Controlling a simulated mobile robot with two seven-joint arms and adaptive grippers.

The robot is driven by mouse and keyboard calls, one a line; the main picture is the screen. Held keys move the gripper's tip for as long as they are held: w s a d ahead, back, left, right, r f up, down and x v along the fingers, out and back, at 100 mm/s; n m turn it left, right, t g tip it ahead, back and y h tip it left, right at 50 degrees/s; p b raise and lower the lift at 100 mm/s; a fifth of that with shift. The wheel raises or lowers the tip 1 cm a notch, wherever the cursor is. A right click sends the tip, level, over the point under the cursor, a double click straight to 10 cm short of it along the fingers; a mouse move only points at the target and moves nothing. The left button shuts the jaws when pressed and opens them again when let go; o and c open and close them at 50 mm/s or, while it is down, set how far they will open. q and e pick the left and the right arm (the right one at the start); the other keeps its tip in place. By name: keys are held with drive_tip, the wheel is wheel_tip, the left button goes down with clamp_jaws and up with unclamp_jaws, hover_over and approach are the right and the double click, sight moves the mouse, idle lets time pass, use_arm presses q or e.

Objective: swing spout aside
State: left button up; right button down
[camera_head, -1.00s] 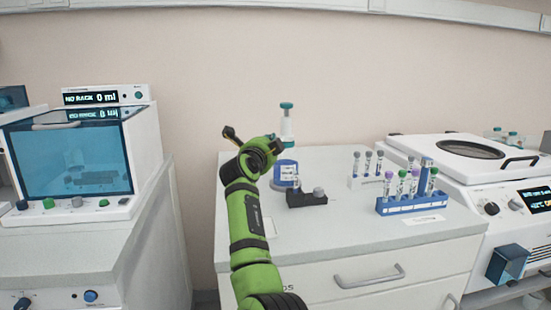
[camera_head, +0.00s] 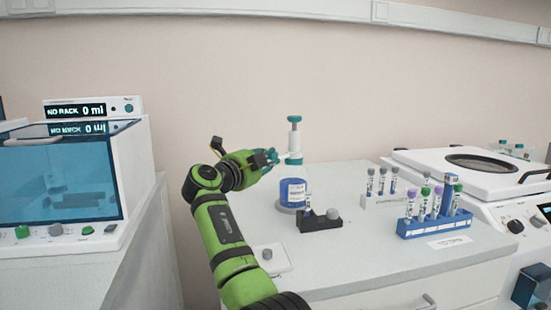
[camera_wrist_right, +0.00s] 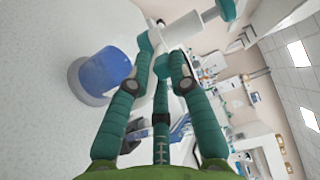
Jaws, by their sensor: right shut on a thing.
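A dispenser bottle (camera_head: 293,193) with blue liquid and a white pump head (camera_head: 295,140) stands upright at the back of the counter. Its pump has a teal cap, and a short white spout (camera_head: 288,157) points left. My right gripper (camera_head: 276,157) reaches the spout from the left and is shut on it. In the right wrist view, the green fingers (camera_wrist_right: 162,60) close near the white pump head (camera_wrist_right: 190,25), with the blue bottle (camera_wrist_right: 103,72) to the left. The fingers hide part of the spout. My left gripper is out of view.
A black holder (camera_head: 320,220) stands just in front of the bottle. A blue tube rack (camera_head: 432,230) and a white rack (camera_head: 375,202) stand to the right. A small white plate with a grey knob (camera_head: 267,255) lies near my forearm.

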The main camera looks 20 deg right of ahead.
drive_tip(key=shift+r, duration=0.55)
drive_tip(key=shift+d, duration=0.1)
drive_tip(key=c, duration=1.2)
unclamp_jaws()
drive_tip(key=shift+c, duration=0.2)
drive_tip(key=shift+f, duration=0.1)
drive_tip(key=shift+s, duration=0.1)
drive_tip(key=shift+f, duration=0.15)
drive_tip(key=v, duration=1.2)
